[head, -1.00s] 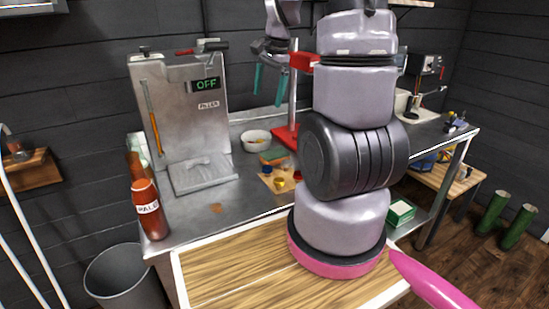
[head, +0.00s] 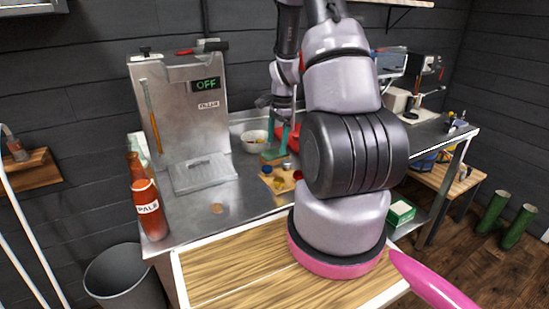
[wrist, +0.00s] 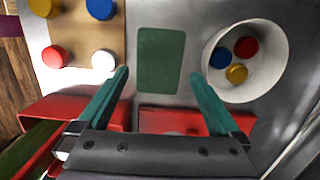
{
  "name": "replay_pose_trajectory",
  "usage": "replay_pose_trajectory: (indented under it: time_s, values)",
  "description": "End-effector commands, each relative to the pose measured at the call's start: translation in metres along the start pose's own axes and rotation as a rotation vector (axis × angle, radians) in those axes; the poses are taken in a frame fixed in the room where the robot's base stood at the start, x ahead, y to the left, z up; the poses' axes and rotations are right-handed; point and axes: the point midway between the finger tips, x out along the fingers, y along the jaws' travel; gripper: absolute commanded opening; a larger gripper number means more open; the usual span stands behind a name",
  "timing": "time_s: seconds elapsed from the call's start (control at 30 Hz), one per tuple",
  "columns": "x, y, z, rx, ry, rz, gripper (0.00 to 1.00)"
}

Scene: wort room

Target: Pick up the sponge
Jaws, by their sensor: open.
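The sponge (wrist: 161,62) is a flat green block lying on the steel counter in the wrist view. In the head view the sponge (head: 270,155) shows small and partly covered, between the white bowl and the wooden board. My gripper (head: 277,142) is open above it, with teal fingers pointing down. In the wrist view my gripper (wrist: 160,75) has one fingertip left of the sponge and one right of it in the picture, and nothing is between them. I cannot tell the exact height left between fingertips and sponge.
A white bowl (wrist: 284,52) with coloured caps stands right of the sponge in the wrist view. A wooden board (wrist: 82,32) with several caps lies left. Red parts (wrist: 75,107) are near my fingers. A filler machine (head: 181,110) and a red bottle (head: 149,210) stand left.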

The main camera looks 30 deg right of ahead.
Motion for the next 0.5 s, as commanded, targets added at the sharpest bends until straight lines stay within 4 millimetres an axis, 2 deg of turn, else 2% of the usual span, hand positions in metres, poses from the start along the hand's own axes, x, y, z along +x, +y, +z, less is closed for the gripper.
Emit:
replay_pose_trajectory:
  time_s: [0.2,0.5]
  values:
    - [0.034,0.002,0.004,0.000,-0.002,0.003,1.00]
    - [0.041,0.001,0.003,-0.001,0.000,0.000,1.00]
